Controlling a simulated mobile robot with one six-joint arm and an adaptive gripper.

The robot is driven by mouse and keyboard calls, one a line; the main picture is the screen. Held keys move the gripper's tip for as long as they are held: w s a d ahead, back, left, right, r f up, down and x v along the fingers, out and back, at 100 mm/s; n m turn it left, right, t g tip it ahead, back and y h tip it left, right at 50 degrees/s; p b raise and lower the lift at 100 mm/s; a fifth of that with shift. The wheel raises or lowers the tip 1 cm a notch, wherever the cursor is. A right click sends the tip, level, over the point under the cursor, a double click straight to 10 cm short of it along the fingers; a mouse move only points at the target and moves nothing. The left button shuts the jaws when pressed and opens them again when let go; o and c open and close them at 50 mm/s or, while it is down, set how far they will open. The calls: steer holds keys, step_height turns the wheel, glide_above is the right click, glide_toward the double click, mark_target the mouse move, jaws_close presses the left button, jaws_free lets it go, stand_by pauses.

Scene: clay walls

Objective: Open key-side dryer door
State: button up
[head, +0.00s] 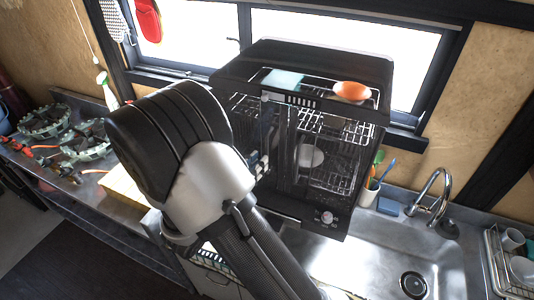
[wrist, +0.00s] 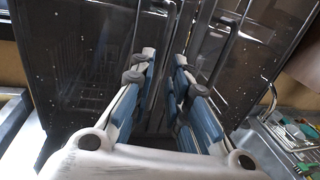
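The dryer (head: 375,75) is a black cabinet with dark see-through doors and wire racks inside, standing beside the sink under the window. A round knob (head: 326,218) is low on its front right. In the wrist view a dark left door panel (wrist: 75,70) and a right panel (wrist: 245,65) meet near the middle, with a slim handle bar on each. My gripper (wrist: 166,62) is open, its blue-padded fingers apart and pointing at the seam between the panels. I cannot tell if it touches a handle. In the head view my arm hides most of the gripper (head: 258,165) and the left door.
A light blue block (head: 283,79) and an orange bowl (head: 352,91) sit in the dryer's top. The faucet (head: 437,195), sink (head: 365,265) and dish rack (head: 498,262) are to the right. Green round parts (head: 45,122) lie on the left counter. A utensil cup (head: 370,190) stands beside the dryer.

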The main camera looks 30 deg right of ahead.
mark_target(267, 154)
steer(key=x, duration=0.5)
steer(key=shift+w+d, duration=0.1)
steer(key=shift+d, duration=0.2)
steer(key=shift+c, duration=0.3)
jaws_close()
